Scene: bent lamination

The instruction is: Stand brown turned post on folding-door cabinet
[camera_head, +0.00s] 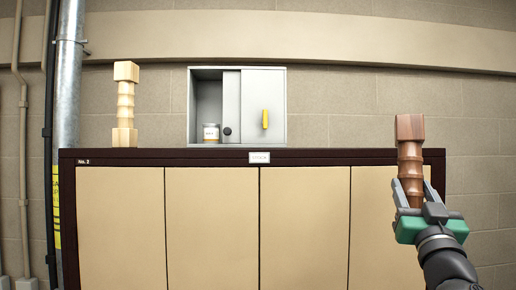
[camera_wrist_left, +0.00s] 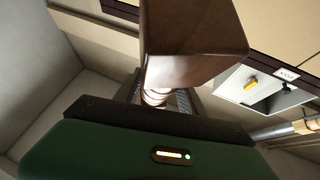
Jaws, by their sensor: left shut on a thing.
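The brown turned post (camera_head: 410,160) has a square block at its top and a ringed shaft below. My left gripper (camera_head: 414,190) is shut on its lower part and holds it nearly upright at the right end of the folding-door cabinet (camera_head: 212,225). In the head view the post overlaps the cabinet's dark top edge. I cannot tell its exact distance from that edge; its lower end is hidden by the gripper. In the left wrist view a square block of the post (camera_wrist_left: 190,40) fills the upper middle. My right gripper is not in view.
A pale turned post (camera_head: 125,105) stands on the cabinet top at the left. The top between box and brown post looks clear. Pipes (camera_head: 68,100) run up the left wall.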

